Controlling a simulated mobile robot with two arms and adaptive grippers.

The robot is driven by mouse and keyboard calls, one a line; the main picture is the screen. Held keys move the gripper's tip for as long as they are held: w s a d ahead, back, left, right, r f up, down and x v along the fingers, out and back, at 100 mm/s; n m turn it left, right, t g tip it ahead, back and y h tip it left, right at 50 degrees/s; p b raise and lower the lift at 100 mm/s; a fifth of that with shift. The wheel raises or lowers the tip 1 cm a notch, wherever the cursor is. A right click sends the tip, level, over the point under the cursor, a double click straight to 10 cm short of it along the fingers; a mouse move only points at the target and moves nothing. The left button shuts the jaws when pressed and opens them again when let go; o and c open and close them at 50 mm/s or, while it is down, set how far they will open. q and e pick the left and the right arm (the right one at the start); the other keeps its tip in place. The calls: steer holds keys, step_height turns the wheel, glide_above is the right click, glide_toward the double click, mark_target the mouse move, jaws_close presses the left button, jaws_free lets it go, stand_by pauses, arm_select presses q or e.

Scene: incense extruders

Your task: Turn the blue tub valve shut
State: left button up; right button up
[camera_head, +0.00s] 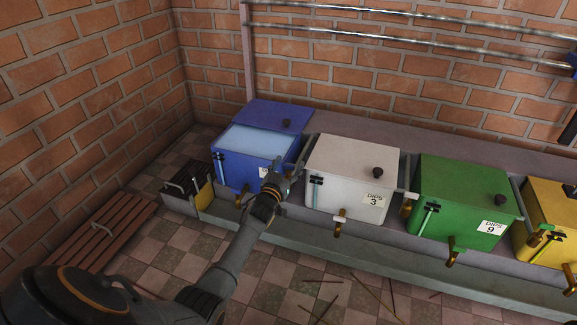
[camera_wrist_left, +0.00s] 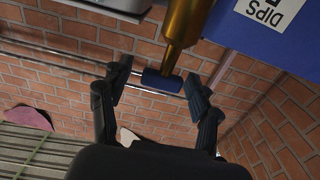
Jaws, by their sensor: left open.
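The blue tub (camera_head: 232,170) stands at the left end of the row, with its blue lid (camera_head: 272,113) tilted back and a pale blue fill inside. My left gripper (camera_head: 281,181) is at its front right corner, covering part of its label and fittings. In the left wrist view, the open left gripper (camera_wrist_left: 157,78) has its fingers on either side of a blue handle (camera_wrist_left: 161,80) at the end of a brass valve (camera_wrist_left: 183,22), apart from it. The blue tub's side and DIPS label show above. My right gripper is not in view.
A white tub (camera_head: 340,165), a green tub (camera_head: 450,190) and a yellow tub (camera_head: 545,210) stand to the right on a ledge. A slatted wooden pallet (camera_head: 85,235) lies at left. Thin sticks are scattered on the tiled floor.

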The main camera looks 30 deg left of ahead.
arm_select(q)
steer(key=v, duration=1.2)
stand_by(0.4)
